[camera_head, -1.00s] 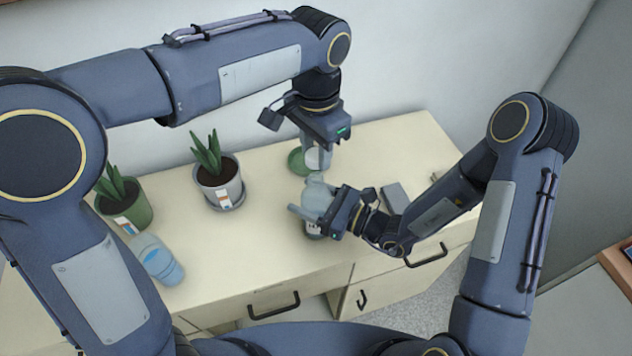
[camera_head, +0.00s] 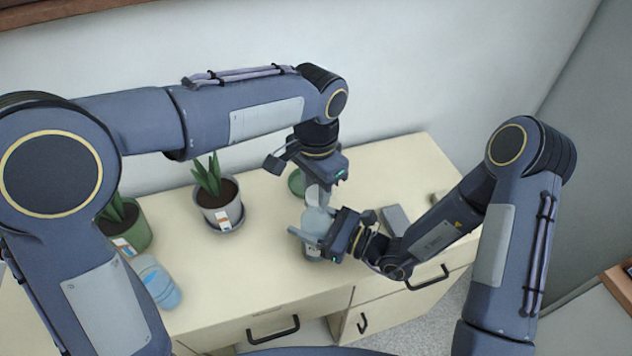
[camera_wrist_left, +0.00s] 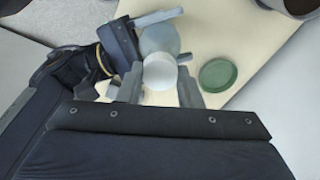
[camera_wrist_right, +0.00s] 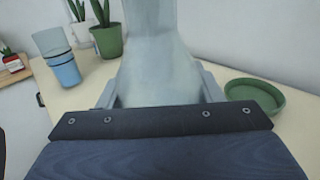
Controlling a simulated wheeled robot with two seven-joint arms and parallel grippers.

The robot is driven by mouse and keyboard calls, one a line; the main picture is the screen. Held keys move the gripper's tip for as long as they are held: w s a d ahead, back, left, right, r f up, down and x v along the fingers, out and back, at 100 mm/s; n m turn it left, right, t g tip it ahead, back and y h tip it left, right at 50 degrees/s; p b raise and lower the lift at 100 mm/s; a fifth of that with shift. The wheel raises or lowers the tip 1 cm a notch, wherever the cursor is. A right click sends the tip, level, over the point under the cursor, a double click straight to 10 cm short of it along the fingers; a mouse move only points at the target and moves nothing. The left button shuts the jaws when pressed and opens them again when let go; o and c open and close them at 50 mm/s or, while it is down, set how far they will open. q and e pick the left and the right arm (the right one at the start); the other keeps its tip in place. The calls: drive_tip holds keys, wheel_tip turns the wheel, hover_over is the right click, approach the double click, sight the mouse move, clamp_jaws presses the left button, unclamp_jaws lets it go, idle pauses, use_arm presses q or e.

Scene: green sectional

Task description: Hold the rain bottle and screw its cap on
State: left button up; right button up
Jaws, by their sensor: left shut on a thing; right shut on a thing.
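The pale blue-grey rain bottle (camera_head: 317,219) stands upright over the cabinet top, and my right gripper (camera_head: 312,241) is shut around its body. It fills the middle of the right wrist view (camera_wrist_right: 158,62), its upper end out of frame. My left gripper (camera_head: 319,188) points down from above, shut on the white cap (camera_head: 313,197). The cap shows round between the left fingers in the left wrist view (camera_wrist_left: 160,74), overlapping the bottle (camera_wrist_left: 158,40). The cap is just over the bottle's top; I cannot tell whether they touch.
A green saucer (camera_head: 297,184) lies close behind the bottle. A grey block (camera_head: 396,219) lies to the right. The cabinet top (camera_head: 262,265) is clear in front.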

use_arm(q)
drive_tip(key=shift+f, duration=0.4)
drive_tip(key=shift+f, duration=0.55)
